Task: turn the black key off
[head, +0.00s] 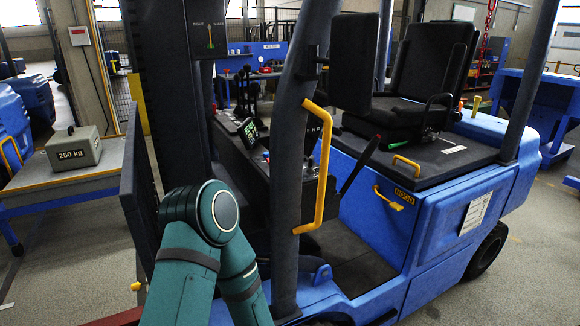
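A blue forklift (375,220) fills the middle of the head view. Its dark dashboard (257,165) is behind the front pillar and carries a small lit green display (249,131) and small controls. I cannot make out the black key among them; it is too small or hidden. One of my teal arms (195,255) rises from the bottom edge, bends at its joint left of the dashboard, and goes down again out of the picture. Neither gripper shows, so I cannot tell what they hold.
A yellow grab handle (319,170) runs along the dark front pillar (287,190). A black seat (424,75) is behind it, with a dark floor step (350,262) below. A 250 kg weight (74,150) sits on a table at left. Grey floor is open at lower right.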

